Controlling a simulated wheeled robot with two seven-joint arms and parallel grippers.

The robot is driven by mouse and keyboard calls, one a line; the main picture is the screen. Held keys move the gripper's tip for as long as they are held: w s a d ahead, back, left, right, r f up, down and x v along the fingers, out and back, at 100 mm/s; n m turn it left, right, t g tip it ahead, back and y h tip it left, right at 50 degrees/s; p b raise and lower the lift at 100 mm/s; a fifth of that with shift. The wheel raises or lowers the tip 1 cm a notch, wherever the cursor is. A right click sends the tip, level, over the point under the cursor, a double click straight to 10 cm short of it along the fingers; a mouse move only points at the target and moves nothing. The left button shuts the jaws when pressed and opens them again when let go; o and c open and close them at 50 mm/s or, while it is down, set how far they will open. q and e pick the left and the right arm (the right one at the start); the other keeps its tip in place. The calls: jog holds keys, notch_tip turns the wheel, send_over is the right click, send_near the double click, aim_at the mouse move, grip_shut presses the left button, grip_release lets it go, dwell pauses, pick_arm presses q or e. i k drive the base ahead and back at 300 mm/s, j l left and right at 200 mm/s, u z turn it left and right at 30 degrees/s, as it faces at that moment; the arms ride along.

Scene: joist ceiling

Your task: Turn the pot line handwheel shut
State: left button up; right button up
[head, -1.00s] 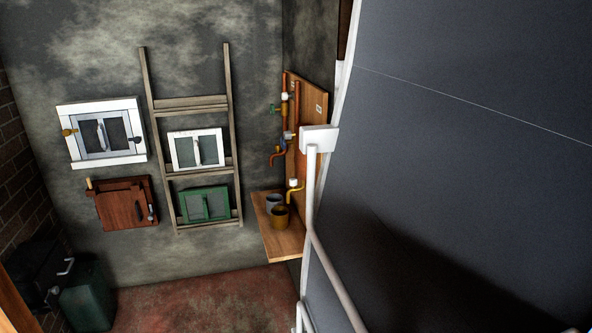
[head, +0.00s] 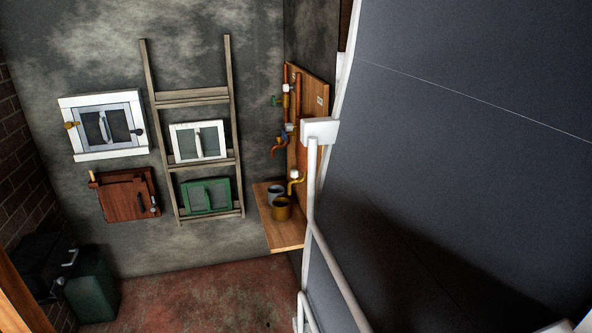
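Copper pipework (head: 297,100) runs down a wooden board (head: 318,88) on the back wall, left of a large dark panel. A small green handle (head: 276,101) sticks out left of the pipes, and a small blue part (head: 290,128) sits lower. They are too small to tell which is the pot line handwheel or how far it is turned. A yellow spout (head: 298,184) hangs over a wooden shelf (head: 284,238) holding a grey pot (head: 274,191) and a brass-coloured pot (head: 282,210). Neither gripper can be made out in view.
The dark panel (head: 460,150) with white rails (head: 311,185) fills the right side and partly covers the board. A wooden ladder (head: 191,97) and small hatches (head: 104,126) are on the wall. A green container (head: 91,288) stands lower left. The red floor (head: 200,300) is clear.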

aim_at(284, 134)
jog(key=j+z, duration=0.15)
jog(key=j, duration=0.55)
jog(key=i+j+z, duration=0.15)
jog(key=i+j, duration=0.15)
jog(key=j, duration=0.15)
jog(key=i+j+z, duration=0.1)
jog(key=i+j, duration=0.2)
jog(key=j, duration=0.15)
jog(key=i+j+z, duration=0.15)
jog(key=i, duration=0.3)
jog(key=i+j+z, duration=0.15)
jog(key=i+j, duration=0.3)
